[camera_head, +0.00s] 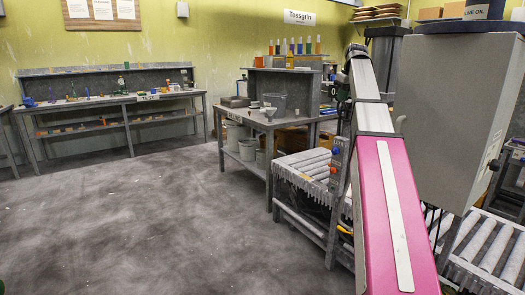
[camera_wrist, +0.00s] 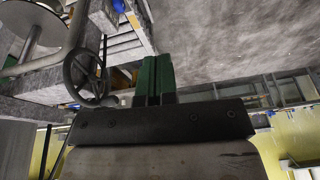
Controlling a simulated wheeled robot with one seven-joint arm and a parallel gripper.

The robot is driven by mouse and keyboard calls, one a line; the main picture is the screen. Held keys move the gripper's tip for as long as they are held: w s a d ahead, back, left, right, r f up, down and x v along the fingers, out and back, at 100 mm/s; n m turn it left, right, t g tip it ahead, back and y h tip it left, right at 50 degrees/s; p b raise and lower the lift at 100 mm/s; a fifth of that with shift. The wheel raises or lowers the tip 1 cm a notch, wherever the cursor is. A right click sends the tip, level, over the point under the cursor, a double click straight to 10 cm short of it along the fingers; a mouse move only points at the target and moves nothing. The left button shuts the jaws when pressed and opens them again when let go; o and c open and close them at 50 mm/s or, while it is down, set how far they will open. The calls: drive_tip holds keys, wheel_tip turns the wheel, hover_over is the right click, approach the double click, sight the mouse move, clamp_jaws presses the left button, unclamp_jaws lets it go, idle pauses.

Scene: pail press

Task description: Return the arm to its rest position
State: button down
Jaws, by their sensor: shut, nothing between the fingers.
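My arm (camera_head: 385,190) rises from the bottom right of the head view, with a pink link and a white link. It bends over near the press area at the upper right. My gripper (camera_wrist: 155,75) shows in the wrist view as two green fingers set close together on a dark bar. It is shut and holds nothing. In the head view the gripper is mostly hidden around the arm's far end, so its exact place there is hard to tell.
A dark handwheel (camera_wrist: 84,76) is close beside the fingers in the wrist view. A roller conveyor (camera_head: 305,165) and a large grey cabinet (camera_head: 455,120) flank my arm. The floor (camera_head: 130,225) at left is clear.

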drive_tip(key=s+a+f+m+g, duration=0.1)
drive_tip(key=s+a+f+m, duration=0.2)
drive_tip(key=f, duration=1.3)
drive_tip(key=s+a+f, duration=0.4)
drive_tip(key=a+f, duration=0.1)
drive_tip(key=f, duration=1.2)
drive_tip(key=s+a+f+m+h, duration=0.1)
drive_tip(key=s+a+f, duration=0.2)
drive_tip(key=s+f, duration=0.7)
drive_tip(key=s+a+f+m+g, duration=0.1)
drive_tip(key=s+a+f, duration=0.2)
drive_tip(key=s+f, duration=0.8)
wheel_tip(320, 180, down, 4)
drive_tip(key=shift+f+m+g+h, duration=0.25)
drive_tip(key=shift+m+g+h, duration=0.05)
drive_tip(key=shift+m+h, duration=0.1)
